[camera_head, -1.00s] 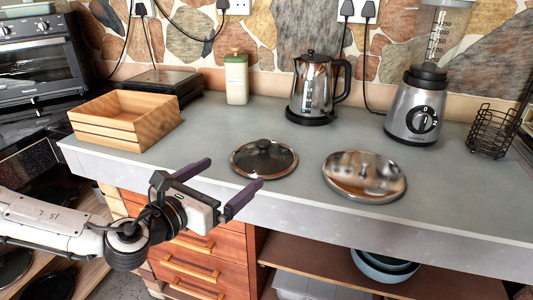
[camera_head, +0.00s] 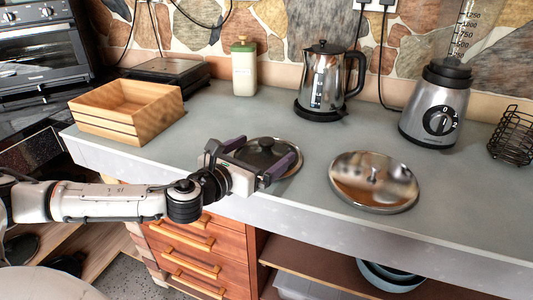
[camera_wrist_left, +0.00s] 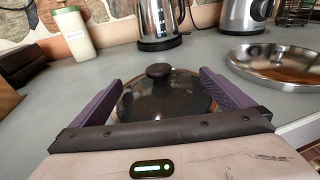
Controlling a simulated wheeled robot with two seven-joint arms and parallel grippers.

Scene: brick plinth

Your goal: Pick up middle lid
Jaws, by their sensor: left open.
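A round dark glass lid (camera_head: 283,168) with a black knob (camera_head: 267,145) lies on the grey counter, partly hidden by my left gripper. My left gripper (camera_head: 262,161) is open, its purple fingers on either side of the knob in the head view. In the left wrist view the fingers (camera_wrist_left: 152,98) stand apart, with the glass lid (camera_wrist_left: 165,105) and its knob (camera_wrist_left: 159,71) just beyond and between them; the gripper is empty. A shiny steel lid (camera_head: 390,190) lies to the right, also in the left wrist view (camera_wrist_left: 275,60). My right gripper is not in view.
A wooden box (camera_head: 127,109) stands at the counter's left. A green-and-cream bottle (camera_head: 244,70), a steel kettle (camera_head: 325,82), a blender (camera_head: 437,105) and a wire basket (camera_head: 512,137) stand toward the back. Wooden drawers (camera_head: 215,250) are below the front edge.

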